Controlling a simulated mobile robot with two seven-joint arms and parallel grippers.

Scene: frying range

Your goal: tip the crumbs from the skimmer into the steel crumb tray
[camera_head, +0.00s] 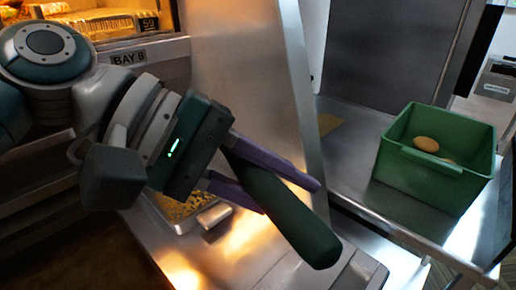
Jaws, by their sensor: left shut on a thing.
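My left gripper (290,195) comes in from the left. Its purple fingers are shut on a dark green handle (285,218), apparently the skimmer's, which slants down to the right. The skimmer's head is hidden behind the gripper and arm, so I cannot see whether crumbs lie on it. Below the gripper, a steel tray (214,214) shows in part, with yellow crumbs (178,207) in it. It looks like the crumb tray, but my gripper covers much of it. My right gripper is not in view.
A green crate (432,178) with brown rounded items stands on the steel counter at right. A tall steel panel (245,75) rises behind the gripper. A lit shelf of food and a "BAY 8" label (129,57) are at upper left.

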